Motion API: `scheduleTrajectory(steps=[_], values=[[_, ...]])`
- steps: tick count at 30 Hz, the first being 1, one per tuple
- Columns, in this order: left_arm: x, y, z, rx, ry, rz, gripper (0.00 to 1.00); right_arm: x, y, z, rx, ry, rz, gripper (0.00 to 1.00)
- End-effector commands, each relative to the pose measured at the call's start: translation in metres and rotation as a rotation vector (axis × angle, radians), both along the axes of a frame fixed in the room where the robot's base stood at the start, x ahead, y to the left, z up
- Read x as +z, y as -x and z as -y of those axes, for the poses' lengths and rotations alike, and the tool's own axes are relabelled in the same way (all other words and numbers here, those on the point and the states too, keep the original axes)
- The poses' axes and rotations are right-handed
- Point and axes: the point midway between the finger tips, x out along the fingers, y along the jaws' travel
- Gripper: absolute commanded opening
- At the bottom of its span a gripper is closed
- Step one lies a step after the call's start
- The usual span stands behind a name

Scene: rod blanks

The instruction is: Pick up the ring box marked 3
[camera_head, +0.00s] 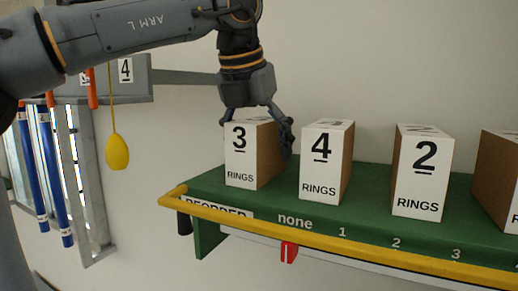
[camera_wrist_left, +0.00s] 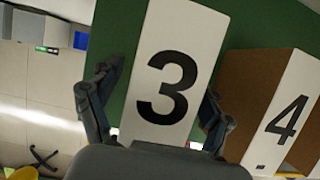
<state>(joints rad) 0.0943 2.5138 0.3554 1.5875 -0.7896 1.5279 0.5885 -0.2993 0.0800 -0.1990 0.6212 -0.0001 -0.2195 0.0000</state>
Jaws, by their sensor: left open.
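The ring box marked 3 (camera_head: 240,165) stands upright at the left end of the green shelf, with a white front and brown side. My left gripper (camera_head: 257,128) is at the top of this box, pointing down, with one finger on each side. In the left wrist view the box's white face with the 3 (camera_wrist_left: 172,75) lies between the two open fingers (camera_wrist_left: 155,115). A gap shows on both sides there, so the fingers look apart from the box. My right gripper is not in view.
The ring box marked 4 (camera_head: 321,170) stands close to the right, near the right finger. A box marked 2 (camera_head: 420,175) and another box (camera_head: 497,175) stand further right. A yellow rail (camera_head: 330,238) edges the green shelf (camera_head: 375,178). A yellow pull (camera_head: 117,152) hangs at left.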

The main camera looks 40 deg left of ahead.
Motion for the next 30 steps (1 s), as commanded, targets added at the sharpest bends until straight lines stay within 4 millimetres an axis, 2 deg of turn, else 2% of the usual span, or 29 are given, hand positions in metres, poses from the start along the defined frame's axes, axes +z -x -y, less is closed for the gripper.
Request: scheduleTrajectory(steps=[12, 21, 22, 30], values=[[-0.0021, 0.0001, 0.0001, 0.0, 0.0, 0.0, 0.79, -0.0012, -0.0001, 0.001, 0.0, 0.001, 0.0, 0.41], [-0.0022, 0.0, 0.0, 0.0, 0.0, 0.0, 0.18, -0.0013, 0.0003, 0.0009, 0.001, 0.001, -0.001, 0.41], [-0.0017, -0.0001, 0.0, 0.0, 0.0, 0.001, 0.14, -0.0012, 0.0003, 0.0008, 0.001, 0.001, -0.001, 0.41], [0.0002, -0.0002, -0.0001, 0.0, 0.001, 0.001, 0.14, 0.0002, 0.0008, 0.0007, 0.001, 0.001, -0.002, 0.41]])
